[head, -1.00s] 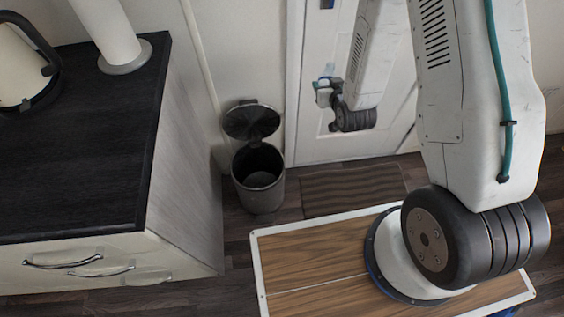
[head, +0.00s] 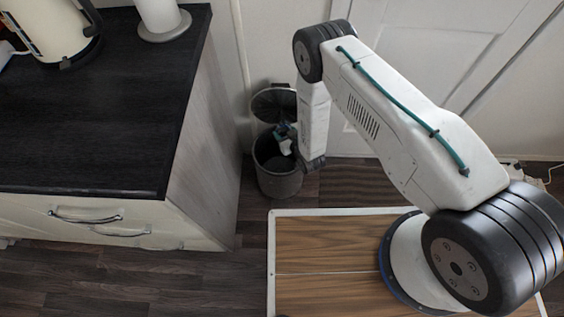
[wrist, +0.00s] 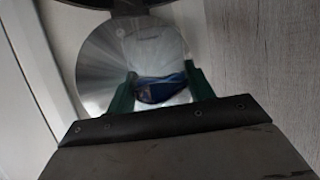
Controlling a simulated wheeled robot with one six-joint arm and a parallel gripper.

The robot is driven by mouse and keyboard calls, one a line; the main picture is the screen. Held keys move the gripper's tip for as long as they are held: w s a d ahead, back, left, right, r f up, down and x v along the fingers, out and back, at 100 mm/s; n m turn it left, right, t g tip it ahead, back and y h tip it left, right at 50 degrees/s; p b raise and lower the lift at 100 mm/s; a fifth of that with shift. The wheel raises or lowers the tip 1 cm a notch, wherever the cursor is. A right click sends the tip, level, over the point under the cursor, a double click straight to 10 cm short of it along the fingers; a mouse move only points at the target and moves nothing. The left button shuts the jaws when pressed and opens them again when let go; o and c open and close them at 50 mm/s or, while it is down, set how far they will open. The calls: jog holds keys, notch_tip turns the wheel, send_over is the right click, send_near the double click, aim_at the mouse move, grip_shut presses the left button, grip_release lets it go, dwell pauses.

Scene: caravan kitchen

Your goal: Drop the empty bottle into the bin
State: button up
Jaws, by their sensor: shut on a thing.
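The bin (head: 277,183) is a dark round pedal bin on the floor between the cabinet and the door, with its lid (head: 273,103) standing open behind it. My gripper (head: 284,136) is over the bin's mouth, small and partly hidden by my forearm. The lid's shiny round inner face (wrist: 108,68) is behind the bottle there. The bottle's lower end and the bin's inside are hard to make out.
A cabinet with a black worktop (head: 100,110) stands left of the bin, its side panel close by. A kettle (head: 48,30) and a white roll on a stand (head: 160,18) are on it. A white door (head: 400,70) is behind my arm.

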jog(key=shift+f, duration=3.05)
jog(key=o, duration=1)
jog(key=shift+s, duration=0.1)
jog(key=v, duration=0.7)
jog(key=shift+s+d+r, duration=0.15)
jog(key=shift+s, duration=0.1)
